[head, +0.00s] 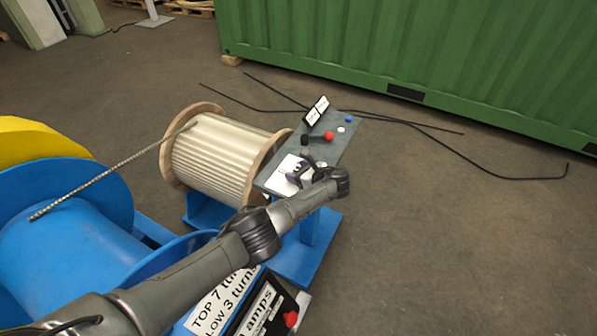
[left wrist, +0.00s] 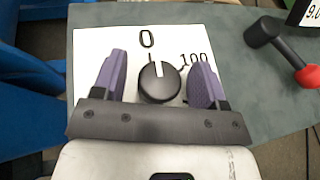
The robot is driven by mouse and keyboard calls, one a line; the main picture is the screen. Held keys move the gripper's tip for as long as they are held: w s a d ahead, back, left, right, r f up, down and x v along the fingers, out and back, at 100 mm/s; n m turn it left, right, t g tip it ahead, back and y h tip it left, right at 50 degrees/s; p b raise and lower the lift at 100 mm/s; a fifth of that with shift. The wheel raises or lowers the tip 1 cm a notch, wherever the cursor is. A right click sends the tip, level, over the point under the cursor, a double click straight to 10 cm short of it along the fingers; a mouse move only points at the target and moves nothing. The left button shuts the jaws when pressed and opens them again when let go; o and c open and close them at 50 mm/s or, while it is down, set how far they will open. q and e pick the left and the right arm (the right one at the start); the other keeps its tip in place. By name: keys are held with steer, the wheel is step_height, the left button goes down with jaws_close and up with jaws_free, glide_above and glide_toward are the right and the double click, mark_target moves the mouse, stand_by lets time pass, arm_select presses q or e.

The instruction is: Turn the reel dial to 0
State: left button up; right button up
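The reel dial (left wrist: 159,82) is a round black knob with a white pointer line, set on a white plate (left wrist: 90,50) with a "0" mark at top and a "100" mark to the right. The pointer lies between the two marks, closer to 0. My left gripper (left wrist: 160,85) is open, with one purple finger on each side of the dial and a gap on both sides. In the head view, the left gripper (head: 302,173) is over the white plate at the near end of the grey console (head: 335,155); there the dial is largely hidden. My right gripper is not in view.
The floor to the right is clear except for black rods near the green container (head: 420,50).

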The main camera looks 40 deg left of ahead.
arm_select(q)
steer(key=shift+d, duration=0.1)
steer(key=shift+d+r, duration=0.2)
steer(key=shift+d, duration=0.05)
steer(key=p+v, duration=0.4)
steer(key=v, duration=0.9)
